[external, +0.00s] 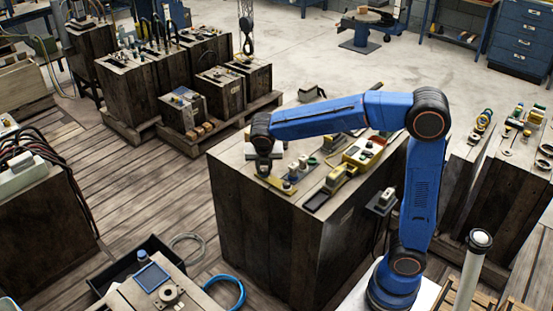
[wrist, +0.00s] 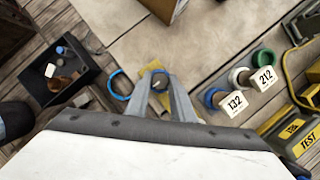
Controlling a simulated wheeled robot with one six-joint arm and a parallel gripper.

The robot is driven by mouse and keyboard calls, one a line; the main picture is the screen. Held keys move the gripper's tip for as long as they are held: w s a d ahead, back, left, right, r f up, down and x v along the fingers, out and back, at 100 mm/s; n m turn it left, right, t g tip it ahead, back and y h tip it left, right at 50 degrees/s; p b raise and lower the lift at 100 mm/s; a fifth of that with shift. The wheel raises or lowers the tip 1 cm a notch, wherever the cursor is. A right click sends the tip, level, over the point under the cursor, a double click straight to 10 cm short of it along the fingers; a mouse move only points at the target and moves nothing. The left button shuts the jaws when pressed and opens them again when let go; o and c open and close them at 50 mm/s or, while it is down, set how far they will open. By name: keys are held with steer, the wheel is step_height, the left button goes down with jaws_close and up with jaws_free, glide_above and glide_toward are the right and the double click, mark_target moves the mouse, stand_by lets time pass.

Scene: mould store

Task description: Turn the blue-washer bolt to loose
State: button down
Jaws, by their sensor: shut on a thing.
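My gripper (wrist: 160,82) is shut on a small grey bolt head (wrist: 158,84) with a blue washer (wrist: 154,72) around it, seen between the fingertips in the wrist view. Yellow shows beside and below it. In the external view my gripper (external: 263,170) points down at the left corner of a dark wooden block's top (external: 250,228). The fingers hide part of the bolt, and I cannot tell how far it is turned.
Blue (wrist: 213,97), white (wrist: 238,76) and green (wrist: 262,57) round pieces stand to the right, with tags 132 and 212. A yellow case marked TEST (wrist: 300,135) lies farther right. A blue hose coil (external: 226,292) and black tray (external: 110,280) are on the floor.

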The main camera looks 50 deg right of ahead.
steer(key=shift+s+f, duration=0.1)
steer(key=shift+f, duration=0.05)
steer(key=c, duration=1.5)
jaws_free()
steer(key=shift+c, duration=0.2)
steer(key=v, duration=1.7)
steer(key=shift+r, duration=0.25)
steer(key=shift+a, duration=0.1)
